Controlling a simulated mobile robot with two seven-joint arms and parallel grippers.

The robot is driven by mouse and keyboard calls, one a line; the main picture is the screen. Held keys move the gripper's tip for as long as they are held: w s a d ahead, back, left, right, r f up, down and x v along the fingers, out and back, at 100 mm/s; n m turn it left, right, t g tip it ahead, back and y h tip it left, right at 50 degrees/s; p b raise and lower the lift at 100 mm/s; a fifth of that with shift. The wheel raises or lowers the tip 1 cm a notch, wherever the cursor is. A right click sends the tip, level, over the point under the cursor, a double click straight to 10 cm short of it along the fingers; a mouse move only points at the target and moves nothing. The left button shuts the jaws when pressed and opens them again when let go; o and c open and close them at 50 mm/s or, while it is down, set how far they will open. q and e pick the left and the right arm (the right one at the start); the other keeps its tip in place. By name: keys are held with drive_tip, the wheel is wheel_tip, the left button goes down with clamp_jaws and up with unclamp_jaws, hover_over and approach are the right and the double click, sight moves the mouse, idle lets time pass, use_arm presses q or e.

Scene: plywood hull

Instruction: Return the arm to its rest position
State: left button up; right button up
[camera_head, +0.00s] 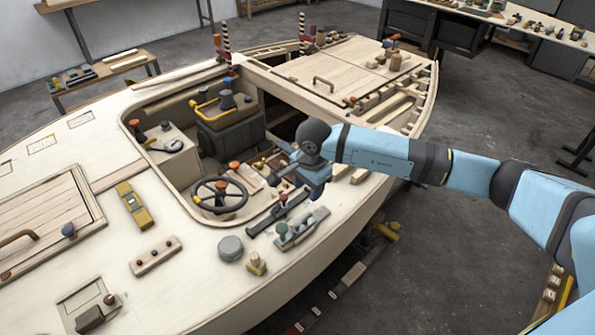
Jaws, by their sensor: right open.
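My right arm comes in from the right edge, blue with dark joints, and reaches out over the near right side of the plywood hull (200,265). My right gripper (275,180) is at the arm's end, above the right rim of the cockpit opening. It is open, and I see nothing held in it. Its fingers are small and dark against the clutter, so their exact gap is hard to make out. My left gripper is out of the picture.
Below the gripper are a steering wheel (219,195) and a grey-green clamp-like tool (302,228). A yellow level (134,204) lies on the deck at left. Workbenches stand at the back. Grey floor (450,260) is open under the arm at right.

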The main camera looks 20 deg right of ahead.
drive_tip(key=s+a+m+g+y+p, duration=0.1)
drive_tip(key=s+a+m+y, duration=0.1)
drive_tip(key=s+a+y, duration=0.45)
drive_tip(key=s+a+m+g+y+p, duration=0.1)
drive_tip(key=s+a+m+y, duration=0.15)
drive_tip(key=a, duration=0.75)
drive_tip(key=s+a+r+m+t+y+p, duration=0.1)
drive_tip(key=s+a+r+m+t+y, duration=0.4)
drive_tip(key=m+y, duration=0.65)
drive_tip(key=d+f+m+t+h+p, duration=0.15)
drive_tip(key=d+m+t+h, duration=0.35)
drive_tip(key=m, duration=0.8)
drive_tip(key=d+f+m+t+h, duration=0.3)
drive_tip(key=m+t+h, duration=0.4)
drive_tip(key=m, duration=0.6)
drive_tip(key=s+d+f+m+g+h+p, duration=0.1)
drive_tip(key=s+d+f+m+g+h, duration=0.4)
drive_tip(key=s+f+m, duration=0.6)
drive_tip(key=shift+s+d+m+h, duration=0.35)
drive_tip(key=shift+s+d+m, duration=0.05)
drive_tip(key=shift+d+m, duration=0.5)
